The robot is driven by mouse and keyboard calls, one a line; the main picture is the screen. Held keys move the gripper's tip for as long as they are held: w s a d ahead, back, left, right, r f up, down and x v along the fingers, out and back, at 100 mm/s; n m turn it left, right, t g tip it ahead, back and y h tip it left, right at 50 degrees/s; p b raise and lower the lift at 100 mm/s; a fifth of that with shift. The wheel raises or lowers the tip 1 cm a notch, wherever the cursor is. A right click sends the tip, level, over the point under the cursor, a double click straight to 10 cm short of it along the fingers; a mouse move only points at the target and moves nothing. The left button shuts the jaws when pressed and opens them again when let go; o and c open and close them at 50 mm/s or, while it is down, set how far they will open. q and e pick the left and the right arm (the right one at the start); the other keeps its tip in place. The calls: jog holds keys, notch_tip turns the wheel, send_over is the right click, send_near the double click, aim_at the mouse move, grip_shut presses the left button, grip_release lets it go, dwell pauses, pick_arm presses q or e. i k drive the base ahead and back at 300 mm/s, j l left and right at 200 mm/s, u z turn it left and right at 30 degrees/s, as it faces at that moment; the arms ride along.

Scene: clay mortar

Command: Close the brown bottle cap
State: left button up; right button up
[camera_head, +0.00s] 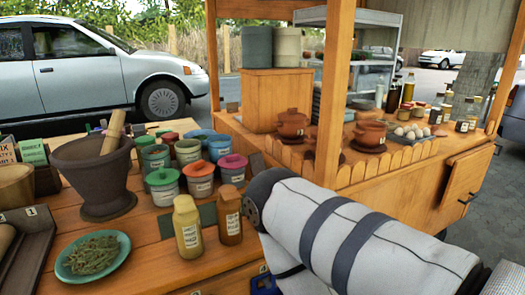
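A brown bottle (229,215) with a pale label stands upright on the wooden table, just left of my large white and dark-banded arm. Its top is brown; I cannot tell whether the cap is fully closed. A yellowish bottle (187,226) with a label stands upright close to its left. My arm fills the lower right and hides the table behind it. Neither of my grippers can be made out in this view.
A green plate (67,270) of herbs, a dark mortar (95,175) with a pestle and several lidded jars (199,180) crowd the table. A wooden stall counter (400,190) with clay pots stands behind.

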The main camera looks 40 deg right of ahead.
aim_at(257, 165)
jog(key=i+l+z, duration=0.2)
jog(key=l+z, duration=0.2)
jog(key=i+l+z, duration=0.25)
jog(key=z, duration=0.15)
jog(key=k+l+u, duration=0.15)
jog(key=l, duration=0.25)
jog(key=k, duration=0.05)
